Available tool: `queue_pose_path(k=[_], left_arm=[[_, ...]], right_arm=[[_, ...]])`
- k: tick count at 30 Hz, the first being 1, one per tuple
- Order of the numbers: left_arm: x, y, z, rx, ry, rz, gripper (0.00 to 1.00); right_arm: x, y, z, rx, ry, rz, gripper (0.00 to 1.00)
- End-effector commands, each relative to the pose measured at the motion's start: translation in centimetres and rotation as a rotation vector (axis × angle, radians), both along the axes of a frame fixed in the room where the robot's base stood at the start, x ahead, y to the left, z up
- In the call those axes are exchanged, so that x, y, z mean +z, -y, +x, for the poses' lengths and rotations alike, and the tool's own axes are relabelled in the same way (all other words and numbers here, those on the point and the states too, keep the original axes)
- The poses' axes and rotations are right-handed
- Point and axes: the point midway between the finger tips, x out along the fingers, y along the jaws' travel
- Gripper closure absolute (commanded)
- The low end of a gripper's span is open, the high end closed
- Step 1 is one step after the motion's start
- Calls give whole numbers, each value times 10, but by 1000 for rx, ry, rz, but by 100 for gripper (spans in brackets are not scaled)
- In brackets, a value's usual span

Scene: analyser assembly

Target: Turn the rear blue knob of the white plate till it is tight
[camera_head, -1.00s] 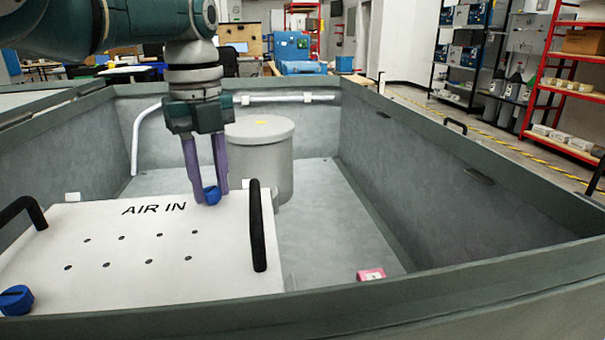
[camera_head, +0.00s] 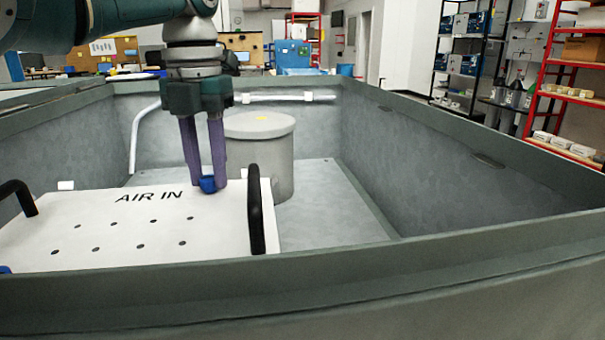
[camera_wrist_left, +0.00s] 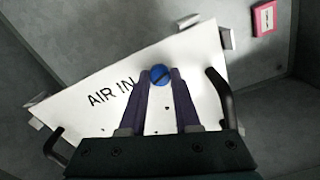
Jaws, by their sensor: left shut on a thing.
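The white plate (camera_head: 110,237) with "AIR IN" lettering and several small holes lies in the grey bin. Its rear blue knob (camera_head: 208,186) sits near the far right corner, and it also shows in the left wrist view (camera_wrist_left: 160,75). My left gripper (camera_head: 207,184) points down with its purple fingers shut on this knob, one finger at either side. In the left wrist view the fingertips (camera_wrist_left: 159,78) meet the round knob, which shows a dark slot. A second blue knob (camera_head: 5,269) just shows at the left edge. My right gripper is not in view.
Black handles stand on the plate at right (camera_head: 255,210) and left (camera_head: 19,197). A grey cylinder (camera_head: 262,160) stands close behind the gripper. The bin wall (camera_head: 450,160) runs along the right.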

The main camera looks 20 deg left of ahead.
Motion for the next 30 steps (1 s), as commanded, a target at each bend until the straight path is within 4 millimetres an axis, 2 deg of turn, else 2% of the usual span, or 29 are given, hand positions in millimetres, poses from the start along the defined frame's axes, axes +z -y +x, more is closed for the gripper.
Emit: queue_pose_path(k=[6,20,21,29,30], left_arm=[[1,0,0,-56,2,-2,100],[3,1,1,-69,4,-2,100],[3,1,1,-69,4,-2,68],[1,0,0,-67,1,-1,39],[1,0,0,-67,1,-1,38]], right_arm=[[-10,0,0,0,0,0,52],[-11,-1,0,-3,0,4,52],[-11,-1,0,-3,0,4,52],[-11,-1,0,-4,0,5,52],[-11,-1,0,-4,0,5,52]])
